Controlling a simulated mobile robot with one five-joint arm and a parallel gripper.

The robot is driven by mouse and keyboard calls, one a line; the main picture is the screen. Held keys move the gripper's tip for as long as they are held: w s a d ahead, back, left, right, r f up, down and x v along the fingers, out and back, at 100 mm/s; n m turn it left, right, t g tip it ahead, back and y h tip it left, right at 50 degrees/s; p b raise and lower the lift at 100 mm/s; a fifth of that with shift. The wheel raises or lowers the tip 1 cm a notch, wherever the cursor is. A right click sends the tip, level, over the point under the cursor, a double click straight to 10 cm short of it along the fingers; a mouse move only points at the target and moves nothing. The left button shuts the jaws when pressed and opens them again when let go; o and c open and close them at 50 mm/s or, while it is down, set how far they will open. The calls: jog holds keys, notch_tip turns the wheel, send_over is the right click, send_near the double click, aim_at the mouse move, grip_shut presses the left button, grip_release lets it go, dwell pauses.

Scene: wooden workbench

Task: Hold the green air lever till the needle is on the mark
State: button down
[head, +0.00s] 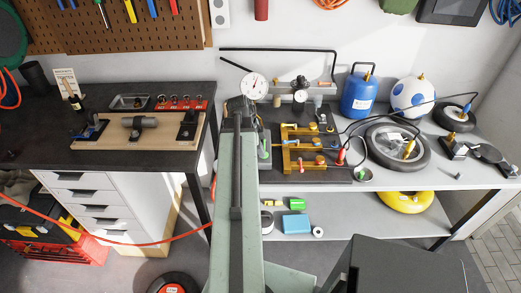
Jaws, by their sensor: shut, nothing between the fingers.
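A round white dial gauge (254,84) stands upright at the back left of the light bench. Its needle and mark are too small to read. A green part (264,150), which may be the air lever, shows just right of my arm and is partly hidden by it. My gripper (243,104) is at the far end of my arm, just below and left of the gauge. It looks shut and empty, but its fingertips are small and partly hidden. I cannot tell whether it touches the lever.
Brass valve blocks (291,150) with coloured knobs stand on a dark mat right of my arm. A blue tank (359,97), a spotted ball (411,96) and a tyre (397,147) with hoses stand farther right. A dark bench (75,168) with a wooden board is at left.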

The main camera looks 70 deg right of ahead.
jog(key=shift+s+d, duration=0.15)
jog(key=shift+s, duration=0.1)
dwell(0.4)
jog(key=shift+r, duration=0.15)
jog(key=shift+r+p, duration=0.7)
jog(key=shift+p, duration=0.1)
jog(key=shift+r+p, duration=0.55)
jog(key=d+p+v, duration=0.1)
jog(key=p+v, duration=1.1)
jog(key=shift+s+r, duration=0.2)
jog(key=shift+r, duration=0.35)
